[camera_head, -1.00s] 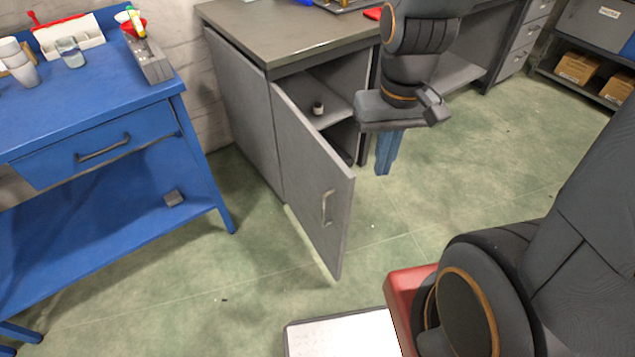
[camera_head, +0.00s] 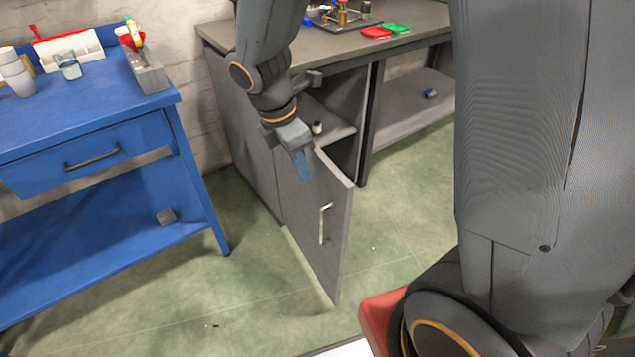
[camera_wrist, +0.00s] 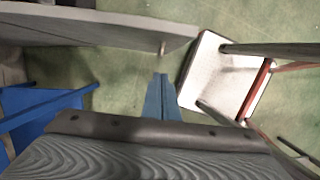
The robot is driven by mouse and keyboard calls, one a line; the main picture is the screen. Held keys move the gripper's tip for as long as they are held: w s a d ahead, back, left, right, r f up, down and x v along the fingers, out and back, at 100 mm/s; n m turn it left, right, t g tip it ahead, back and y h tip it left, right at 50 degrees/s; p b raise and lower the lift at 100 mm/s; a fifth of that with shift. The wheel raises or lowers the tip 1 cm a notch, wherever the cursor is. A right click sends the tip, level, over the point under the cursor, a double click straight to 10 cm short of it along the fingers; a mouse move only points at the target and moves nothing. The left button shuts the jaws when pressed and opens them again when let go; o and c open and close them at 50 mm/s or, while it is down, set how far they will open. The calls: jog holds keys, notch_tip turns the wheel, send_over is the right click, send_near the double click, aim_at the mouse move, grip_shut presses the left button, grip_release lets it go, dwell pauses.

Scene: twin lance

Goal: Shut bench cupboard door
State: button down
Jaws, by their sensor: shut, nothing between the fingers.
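The grey bench cupboard door (camera_head: 330,220) stands open, swung out from the grey bench, with a metal handle (camera_head: 325,222) on its outer face. My gripper (camera_head: 303,165) is shut and empty, in front of the outer face near the door's top, left of the handle. In the wrist view the blue fingers (camera_wrist: 160,98) are together, and the door (camera_wrist: 110,28) runs across the top with its handle (camera_wrist: 162,47) just beyond the fingertips. I cannot tell whether they touch the door. The cupboard inside (camera_head: 335,115) is partly hidden by my arm and the door.
A blue workbench (camera_head: 90,105) with a drawer stands at the left. The bench top (camera_head: 230,32) holds a tray and red and green items. A small jar (camera_head: 317,128) sits inside the cupboard. Green floor (camera_head: 250,285) is free in front of the door.

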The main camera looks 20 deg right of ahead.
jog(key=d+f, duration=0.1)
jog(key=f, duration=0.2)
jog(key=d+f, duration=0.2)
jog(key=f, duration=0.1)
jog(key=w+d+f+b, duration=0.1)
jog(key=d+f, duration=0.1)
jog(key=f, duration=0.1)
jog(key=shift+d+f, duration=0.1)
jog(key=shift+d, duration=0.1)
jog(key=shift+w+d, duration=0.1)
jog(key=shift+d, duration=0.3)
